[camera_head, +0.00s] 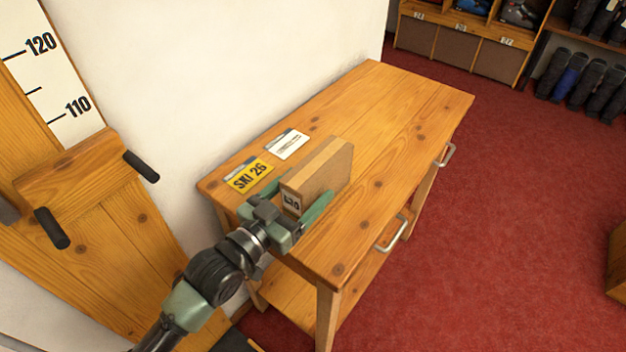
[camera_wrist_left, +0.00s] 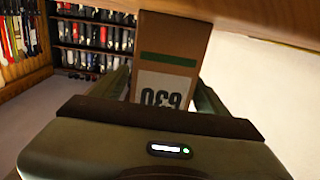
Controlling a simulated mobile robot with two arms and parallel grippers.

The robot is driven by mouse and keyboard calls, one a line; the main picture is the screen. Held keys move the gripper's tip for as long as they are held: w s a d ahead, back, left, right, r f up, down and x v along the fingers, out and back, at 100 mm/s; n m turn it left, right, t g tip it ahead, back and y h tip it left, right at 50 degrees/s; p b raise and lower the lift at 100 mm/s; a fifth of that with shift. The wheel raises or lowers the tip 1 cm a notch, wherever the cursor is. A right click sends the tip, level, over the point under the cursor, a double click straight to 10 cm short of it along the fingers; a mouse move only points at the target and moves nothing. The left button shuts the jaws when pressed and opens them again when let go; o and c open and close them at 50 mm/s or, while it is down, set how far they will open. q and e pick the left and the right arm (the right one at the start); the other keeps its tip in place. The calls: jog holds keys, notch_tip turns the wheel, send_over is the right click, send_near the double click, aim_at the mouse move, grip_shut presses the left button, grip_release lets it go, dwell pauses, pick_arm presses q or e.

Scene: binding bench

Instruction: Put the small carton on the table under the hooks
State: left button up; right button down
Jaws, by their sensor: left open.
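The small carton (camera_head: 322,172) is brown cardboard with a number label on its near end. It stands upright on the wooden table (camera_head: 400,110), near the table's close end. My left gripper (camera_head: 303,207) is open at that end, with one green finger along the carton's right side; the other finger is mostly hidden. In the left wrist view the carton (camera_wrist_left: 172,58), with a green stripe and label, shows between the two fingers (camera_wrist_left: 165,90). Two black pegs, possibly the hooks (camera_head: 142,166), stick out from a wooden panel on the left. My right gripper is not in view.
A yellow SKI 26 card (camera_head: 249,175) and a white card (camera_head: 287,144) lie beside the carton along the wall. The table's far half is clear. Silver handles (camera_head: 391,234) stick out on its right side. Boot shelves (camera_head: 585,80) stand at the back right.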

pick_arm(q)
jog(key=v, duration=0.8)
jog(key=shift+s+a+b, duration=0.2)
jog(key=shift+s+b, duration=0.05)
jog(key=shift+b, duration=0.1)
